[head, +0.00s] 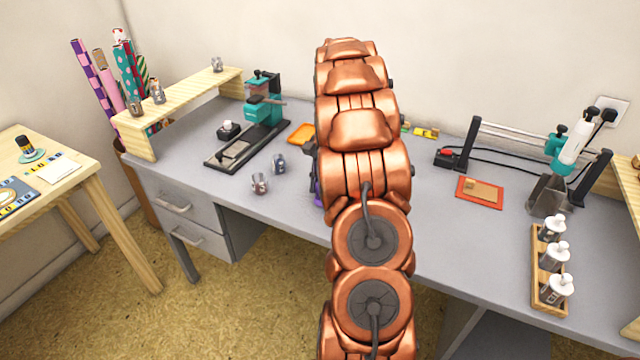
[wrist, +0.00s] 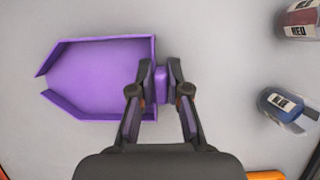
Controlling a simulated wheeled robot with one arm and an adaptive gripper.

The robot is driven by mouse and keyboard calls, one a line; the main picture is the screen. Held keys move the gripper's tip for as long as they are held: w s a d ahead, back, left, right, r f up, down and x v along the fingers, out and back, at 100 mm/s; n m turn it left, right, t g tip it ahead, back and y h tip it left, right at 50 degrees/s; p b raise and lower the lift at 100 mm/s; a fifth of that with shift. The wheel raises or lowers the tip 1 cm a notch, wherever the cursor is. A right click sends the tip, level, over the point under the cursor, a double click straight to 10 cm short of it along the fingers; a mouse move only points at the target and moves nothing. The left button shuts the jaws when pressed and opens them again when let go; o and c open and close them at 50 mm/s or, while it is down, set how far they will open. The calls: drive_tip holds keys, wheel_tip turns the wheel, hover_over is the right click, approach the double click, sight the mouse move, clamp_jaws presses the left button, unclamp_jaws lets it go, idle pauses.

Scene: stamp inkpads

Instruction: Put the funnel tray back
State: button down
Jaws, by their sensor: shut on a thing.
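The purple funnel tray (wrist: 105,72) lies flat and empty in the wrist view, its narrowing open spout pointing left. My gripper (wrist: 161,85) is shut on the short purple tab at the tray's right end, one finger on each side. I cannot tell whether the tray touches the grey desk below it. In the head view my copper arm hides most of the tray and gripper; a sliver of the purple tray (head: 318,191) shows at the arm's left edge.
Two small jars, one labelled RED (wrist: 300,20) and one blue (wrist: 285,107), stand right of my gripper. A teal press (head: 264,105) is at the desk's left, an orange tray (head: 301,133) behind the arm's left side. A bottle rack (head: 549,297) stands at right.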

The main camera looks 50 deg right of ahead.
drive_tip(key=shift+f, duration=0.15)
drive_tip(key=c, duration=1.6)
unclamp_jaws()
drive_tip(key=shift+f, duration=0.1)
drive_tip(key=o, duration=0.5)
drive_tip(key=shift+c, duration=0.2)
drive_tip(key=p+v, duration=0.4)
drive_tip(key=v, duration=0.8)
drive_tip(key=shift+w, duration=0.1)
